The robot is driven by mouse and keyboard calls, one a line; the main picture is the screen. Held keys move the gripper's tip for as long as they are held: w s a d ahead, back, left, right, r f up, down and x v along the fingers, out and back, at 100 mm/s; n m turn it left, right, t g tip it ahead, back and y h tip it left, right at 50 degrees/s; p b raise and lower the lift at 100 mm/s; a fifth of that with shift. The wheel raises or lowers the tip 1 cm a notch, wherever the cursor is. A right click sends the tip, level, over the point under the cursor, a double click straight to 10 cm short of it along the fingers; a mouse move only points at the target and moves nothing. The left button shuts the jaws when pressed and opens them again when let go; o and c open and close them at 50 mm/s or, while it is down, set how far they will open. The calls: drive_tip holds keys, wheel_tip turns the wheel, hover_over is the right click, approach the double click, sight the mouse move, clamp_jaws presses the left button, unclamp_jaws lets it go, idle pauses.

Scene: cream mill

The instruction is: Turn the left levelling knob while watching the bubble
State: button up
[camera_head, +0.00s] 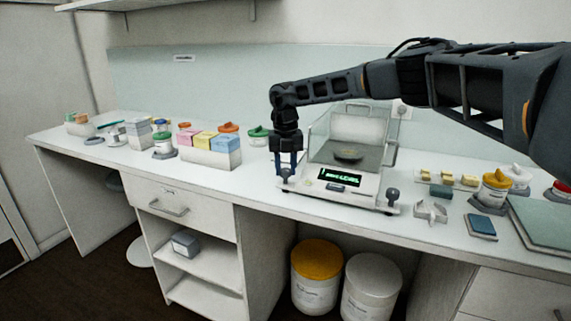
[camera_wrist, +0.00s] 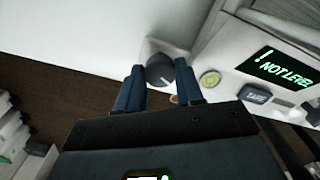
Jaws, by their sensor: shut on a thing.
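The balance (camera_head: 335,182) stands on the bench with a clear draft shield around its pan. Its display (camera_head: 339,178) is lit green and reads NOT LEVEL in the wrist view (camera_wrist: 277,67). My gripper (camera_head: 285,168) points down at the balance's front left corner. In the wrist view the dark round left levelling knob (camera_wrist: 160,74) with a pale mark sits between my two blue fingers (camera_wrist: 159,65), which are shut on it. The round yellow-green bubble level (camera_wrist: 210,79) is right of the knob; the bubble's exact place is too small to tell. The right levelling knob (camera_head: 392,194) stands free.
A box of coloured packs (camera_head: 209,155) and several lidded jars stand left of the balance. Bench in front of the balance is narrow.

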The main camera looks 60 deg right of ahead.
sight(285, 170)
drive_tip(key=shift+n, duration=0.6)
drive_tip(key=o, duration=1)
drive_tip(key=shift+o, duration=0.2)
drive_tip(key=shift+r+b, duration=0.45)
drive_tip(key=shift+r, duration=3.5)
